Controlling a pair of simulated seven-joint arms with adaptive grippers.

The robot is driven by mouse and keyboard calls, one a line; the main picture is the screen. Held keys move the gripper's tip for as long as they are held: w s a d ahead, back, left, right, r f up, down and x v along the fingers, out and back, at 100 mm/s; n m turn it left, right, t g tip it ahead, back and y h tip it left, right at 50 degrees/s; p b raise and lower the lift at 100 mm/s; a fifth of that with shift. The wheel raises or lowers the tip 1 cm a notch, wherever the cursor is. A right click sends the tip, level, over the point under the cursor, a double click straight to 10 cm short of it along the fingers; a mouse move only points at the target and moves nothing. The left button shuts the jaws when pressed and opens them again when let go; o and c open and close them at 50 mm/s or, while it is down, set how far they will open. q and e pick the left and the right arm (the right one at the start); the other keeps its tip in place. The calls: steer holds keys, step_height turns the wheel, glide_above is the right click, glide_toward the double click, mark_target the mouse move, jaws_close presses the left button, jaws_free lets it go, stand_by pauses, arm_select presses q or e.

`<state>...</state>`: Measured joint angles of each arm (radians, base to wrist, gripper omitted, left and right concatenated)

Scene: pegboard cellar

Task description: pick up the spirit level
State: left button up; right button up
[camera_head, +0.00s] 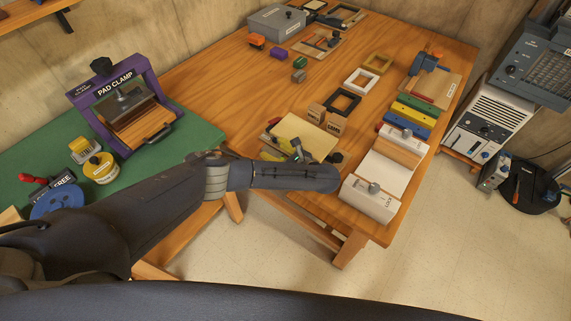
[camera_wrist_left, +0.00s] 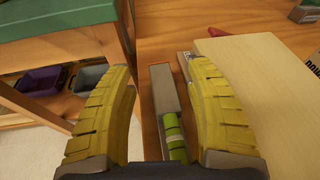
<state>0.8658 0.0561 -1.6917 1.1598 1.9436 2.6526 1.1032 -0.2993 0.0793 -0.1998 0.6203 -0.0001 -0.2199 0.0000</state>
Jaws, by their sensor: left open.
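The spirit level (camera_wrist_left: 165,95) appears to be the narrow grey bar with bright green parts at its near end, seen in the left wrist view. It lies on the wooden table between the two yellow fingers of my left gripper (camera_wrist_left: 162,75). The fingers are open, with gaps on both sides of the bar. Its near end is hidden by the gripper. In the head view my left gripper (camera_head: 287,153) is at the table's front edge, and I cannot make out the level there. My right gripper is not in view.
A pale board (camera_wrist_left: 262,85) lies close to the right finger; it also shows in the head view (camera_head: 305,133). Small wooden blocks (camera_head: 325,118) stand behind it. A white roll holder (camera_head: 375,190) stands to the right. A green bench (camera_head: 190,135) with a purple pad clamp (camera_head: 145,72) is left.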

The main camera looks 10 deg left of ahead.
arm_select(q)
steer(key=s+d+g, duration=0.1)
steer(key=d, duration=0.2)
steer(key=s+d+g, duration=0.1)
steer(key=s+d, duration=0.1)
steer(key=s+d+n+g+h, duration=0.1)
steer(key=d, duration=0.2)
steer(key=shift+s+d+f, duration=0.25)
steer(key=shift+d+f, duration=0.05)
steer(key=shift+f, duration=0.1)
steer(key=shift+x, duration=2.4)
jaws_close()
